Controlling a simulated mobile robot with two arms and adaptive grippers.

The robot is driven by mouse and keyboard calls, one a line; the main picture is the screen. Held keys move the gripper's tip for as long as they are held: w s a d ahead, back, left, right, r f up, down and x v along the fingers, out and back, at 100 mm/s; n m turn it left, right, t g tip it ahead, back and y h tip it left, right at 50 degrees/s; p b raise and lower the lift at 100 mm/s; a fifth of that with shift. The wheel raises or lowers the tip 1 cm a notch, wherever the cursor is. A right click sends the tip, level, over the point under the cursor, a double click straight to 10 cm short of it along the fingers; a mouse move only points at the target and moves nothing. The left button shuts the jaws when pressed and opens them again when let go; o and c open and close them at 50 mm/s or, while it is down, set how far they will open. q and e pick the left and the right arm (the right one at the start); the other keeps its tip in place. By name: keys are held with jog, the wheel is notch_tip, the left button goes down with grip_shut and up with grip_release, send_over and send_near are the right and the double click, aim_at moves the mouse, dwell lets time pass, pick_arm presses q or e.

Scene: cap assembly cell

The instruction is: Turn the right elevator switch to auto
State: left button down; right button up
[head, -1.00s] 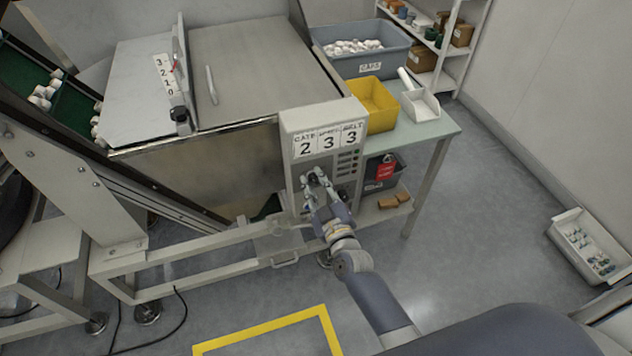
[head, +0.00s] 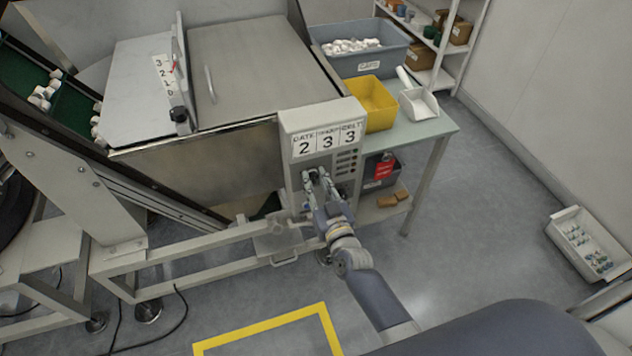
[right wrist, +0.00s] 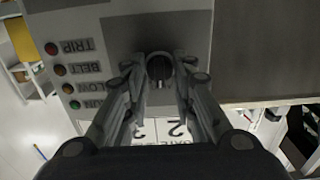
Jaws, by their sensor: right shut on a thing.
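The control box (head: 287,150) is a grey cabinet at the end of the steel hopper. Its front carries a black rotary knob (right wrist: 159,67), which shows between my fingers in the right wrist view. My right gripper (head: 314,174) reaches the box from below. In the right wrist view its two fingers (right wrist: 160,75) are closed on the knob, one on each side. The position marks around the knob are not readable. In the head view the fingers mostly hide the knob. My left gripper is not in view.
Labelled indicator lamps (right wrist: 61,71) sit beside the knob. Display cards (head: 327,139) reading 2, 3, 3 are above it. A yellow bin (head: 377,112) and a grey tub of caps (head: 335,62) stand on the bench behind. A red tag (head: 384,169) hangs to the right.

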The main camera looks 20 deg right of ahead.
jog(key=o, duration=1)
jog(key=shift+o, duration=0.2)
jog(key=shift+s, duration=0.15)
jog(key=s, duration=1.1)
jog(key=shift+s+d, duration=0.2)
jog(key=shift+s, duration=0.2)
jog(key=shift+f, duration=0.1)
jog(key=s+f+n+g+y, duration=0.1)
jog(key=s+f+g, duration=0.5)
jog(key=f, duration=1)
jog(key=s+f+n+g, duration=0.1)
jog(key=s+f+g, duration=0.2)
jog(key=s+f, duration=0.85)
jog(key=s+d+f+g, duration=0.3)
jog(key=s+f+g, duration=0.1)
jog(key=s+f, duration=0.4)
jog(key=s+d+f+g+h, duration=0.1)
jog(key=s+d+f+g, duration=0.2)
jog(key=s+f, duration=0.6)
jog(key=s+g, duration=0.1)
jog(key=s, duration=0.3)
jog(key=shift+h, duration=0.3)
